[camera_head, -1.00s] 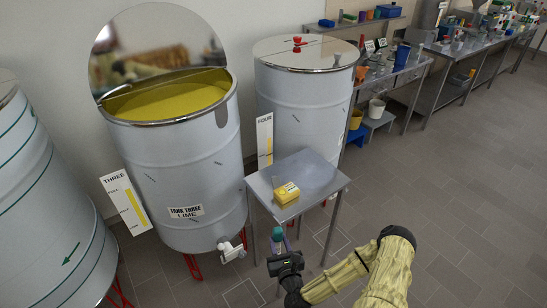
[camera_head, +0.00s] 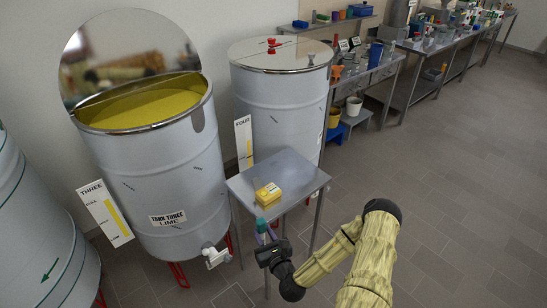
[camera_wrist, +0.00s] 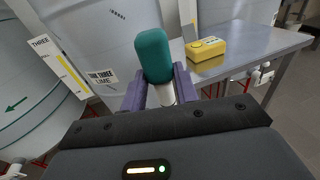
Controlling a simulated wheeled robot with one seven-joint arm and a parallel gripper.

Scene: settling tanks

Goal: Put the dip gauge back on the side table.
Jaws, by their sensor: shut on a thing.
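My gripper (camera_head: 266,237) is shut on an upright thing with a rounded teal top (camera_head: 261,226) and a pale shaft, which I take to be the dip gauge. In the wrist view its teal top (camera_wrist: 153,57) stands above the purple fingers, with the pale shaft between them. Its lower end is hidden behind the gripper body. The side table (camera_head: 300,174), a small grey metal table, stands just beyond and above my gripper in the head view. The gauge is in front of the table's near edge, not over its top.
A yellow box (camera_head: 268,194) sits near the table's front left corner; the rest of the tabletop is bare. Open tank three (camera_head: 165,185), with a white tap (camera_head: 215,257), stands left. Lidded tank four (camera_head: 280,105) stands behind. The floor at right is clear.

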